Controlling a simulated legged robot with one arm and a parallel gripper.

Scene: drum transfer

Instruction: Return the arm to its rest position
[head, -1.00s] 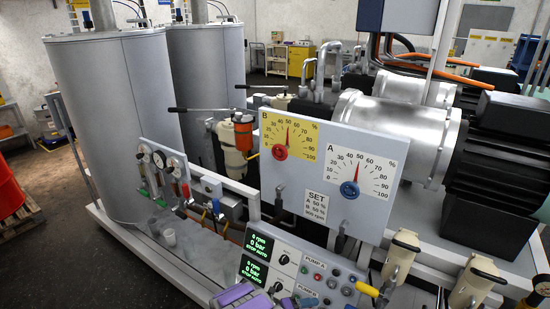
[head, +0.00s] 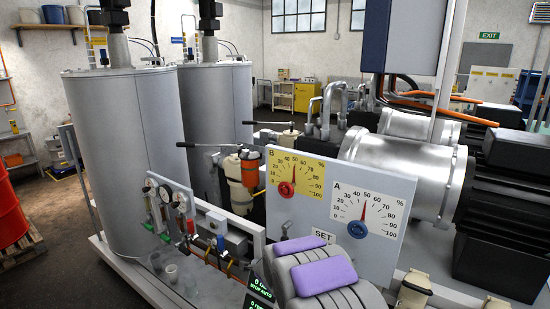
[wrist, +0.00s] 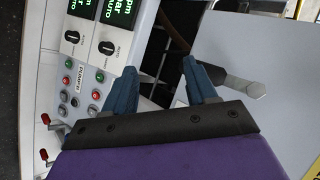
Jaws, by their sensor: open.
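My gripper (wrist: 163,88) shows in the wrist view with its two blue fingers apart and nothing between them. It is in front of the control panel (wrist: 85,70), which has green displays, black knobs and small buttons. In the head view my grey arm with purple pads (head: 318,272) rises at the bottom middle and covers most of the control panel. The fingers do not show in the head view. Behind the arm stands the dial board (head: 335,225) with a yellow B dial (head: 294,180) and a white A dial (head: 362,210).
Two tall grey tanks (head: 125,150) stand at the left and back. Large silver motor housings (head: 405,170) fill the right. Gauges and valves (head: 165,205) line the frame at lower left. A red drum (head: 10,215) stands at the far left, with bare floor beside it.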

